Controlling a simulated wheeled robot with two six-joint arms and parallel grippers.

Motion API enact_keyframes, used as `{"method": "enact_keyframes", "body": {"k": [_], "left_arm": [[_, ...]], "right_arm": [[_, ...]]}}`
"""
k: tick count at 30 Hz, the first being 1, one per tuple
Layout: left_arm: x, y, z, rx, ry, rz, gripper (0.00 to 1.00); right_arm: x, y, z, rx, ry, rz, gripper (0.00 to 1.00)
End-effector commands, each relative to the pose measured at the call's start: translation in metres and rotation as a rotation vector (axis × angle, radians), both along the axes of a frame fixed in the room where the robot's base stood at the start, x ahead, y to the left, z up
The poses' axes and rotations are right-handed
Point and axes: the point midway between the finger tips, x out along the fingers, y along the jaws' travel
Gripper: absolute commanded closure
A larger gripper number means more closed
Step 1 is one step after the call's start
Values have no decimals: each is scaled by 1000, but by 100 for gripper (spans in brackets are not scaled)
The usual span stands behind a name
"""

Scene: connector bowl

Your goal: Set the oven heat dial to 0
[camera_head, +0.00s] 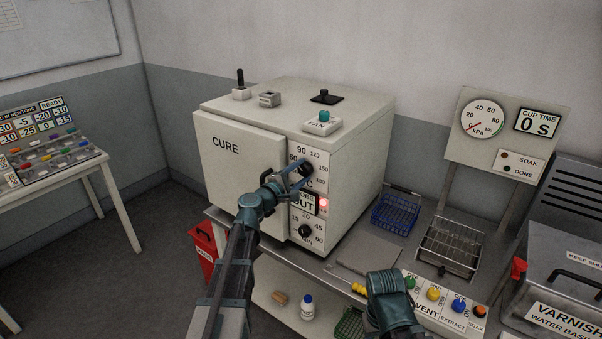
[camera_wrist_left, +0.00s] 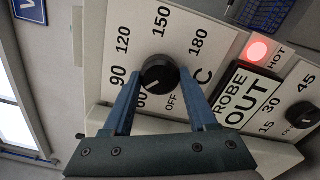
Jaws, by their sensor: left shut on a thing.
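The oven (camera_head: 285,130) is a cream box marked CURE with its door closed. Its heat dial (camera_wrist_left: 160,77) is a black knob ringed by OFF, 60, 90, 120, 150 and 180. The knob's pale mark points down-left in the left wrist view, towards 60. My left gripper (camera_wrist_left: 158,80) is shut on the heat dial, one blue finger on each side. In the head view the left gripper (camera_head: 300,172) hides part of the dial face. Part of my right arm shows at the bottom of the head view, but its fingertips do not.
A lower dial (camera_head: 304,231) marked 15 to 60 sits under the PROBE OUT panel, beside a lit red HOT lamp (camera_head: 323,203). A FAN switch (camera_head: 323,117) is on the oven top. A blue basket (camera_head: 395,212) and wire rack (camera_head: 450,248) stand to the right.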

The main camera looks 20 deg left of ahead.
Motion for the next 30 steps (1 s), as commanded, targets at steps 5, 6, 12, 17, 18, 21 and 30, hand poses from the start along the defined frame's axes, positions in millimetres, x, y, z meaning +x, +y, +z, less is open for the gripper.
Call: {"method": "enact_keyframes", "body": {"k": [5, 6, 12, 17, 18, 21, 30], "left_arm": [[-1, 0, -1, -154, 57, 1, 97], [-1, 0, -1, -189, 70, 0, 97], [-1, -1, -2, -368, 136, 0, 97], [-1, -1, -2, -511, 188, 0, 97], [-1, -1, -2, -546, 201, 0, 97], [-1, -1, -2, -636, 233, 0, 97], [-2, -2, -2, -898, 328, 0, 97]], "right_arm": [[0, 0, -1, 0, 0, 0, 50], [0, 0, -1, 0, 0, 0, 50], [0, 0, -1, 0, 0, 0, 50], [0, 0, -2, 0, 0, 0, 50], [0, 0, -2, 0, 0, 0, 50], [0, 0, -2, 0, 0, 0, 50], [0, 0, -2, 0, 0, 0, 50]]}}
